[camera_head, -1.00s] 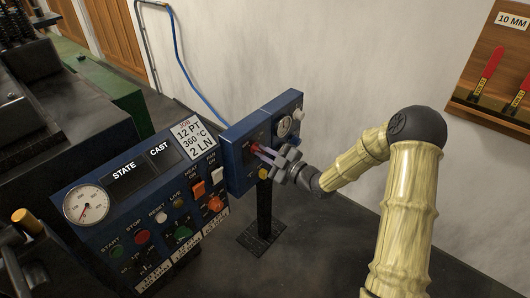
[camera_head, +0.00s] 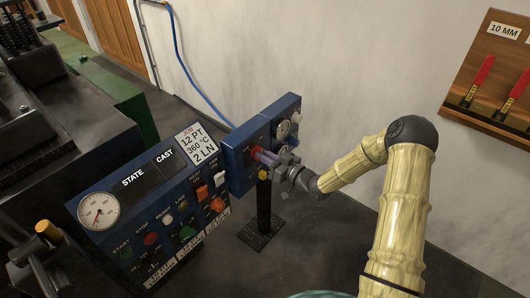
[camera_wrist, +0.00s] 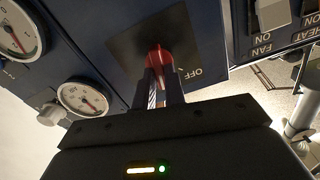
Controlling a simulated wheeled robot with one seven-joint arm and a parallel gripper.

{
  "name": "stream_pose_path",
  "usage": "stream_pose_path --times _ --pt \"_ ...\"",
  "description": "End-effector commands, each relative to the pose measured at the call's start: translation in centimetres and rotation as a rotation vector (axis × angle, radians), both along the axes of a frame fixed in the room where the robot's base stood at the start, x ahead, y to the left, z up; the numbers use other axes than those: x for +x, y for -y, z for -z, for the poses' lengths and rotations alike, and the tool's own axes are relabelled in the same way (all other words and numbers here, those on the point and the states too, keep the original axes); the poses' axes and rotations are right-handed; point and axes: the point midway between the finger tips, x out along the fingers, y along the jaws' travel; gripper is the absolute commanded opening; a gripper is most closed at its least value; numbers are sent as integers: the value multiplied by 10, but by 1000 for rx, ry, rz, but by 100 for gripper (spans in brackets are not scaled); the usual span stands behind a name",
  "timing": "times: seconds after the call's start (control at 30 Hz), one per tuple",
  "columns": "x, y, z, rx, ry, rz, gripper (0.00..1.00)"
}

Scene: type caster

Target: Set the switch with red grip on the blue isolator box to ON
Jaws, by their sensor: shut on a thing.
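The blue isolator box (camera_head: 236,182) stands on a dark post right of the control panel. Its red switch grip (camera_wrist: 157,52) shows between my fingertips in the wrist view, over a dark plate with the word OFF (camera_wrist: 195,72) beside it. My gripper (camera_head: 262,155) reaches the box face from the right and is shut on the red grip, which also shows in the head view (camera_head: 256,149). The fingers (camera_wrist: 161,85) cover part of the grip. The ON mark is not visible, and I cannot tell the grip's exact angle.
Gauges (camera_wrist: 83,97) and a pale knob (camera_wrist: 48,115) sit beside the switch. The control panel (camera_head: 130,215) with buttons and rockers stands close on the left. A wooden rack with red-handled tools (camera_head: 483,75) hangs on the right wall.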

Motion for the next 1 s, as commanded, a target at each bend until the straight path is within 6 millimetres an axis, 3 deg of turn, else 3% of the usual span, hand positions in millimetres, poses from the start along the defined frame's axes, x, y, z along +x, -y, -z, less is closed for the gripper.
stream_pose_path --times 0.5,1.0 --pt "2 3 0 279 -359 3 0" --pt "3 3 2 375 -481 3 0"
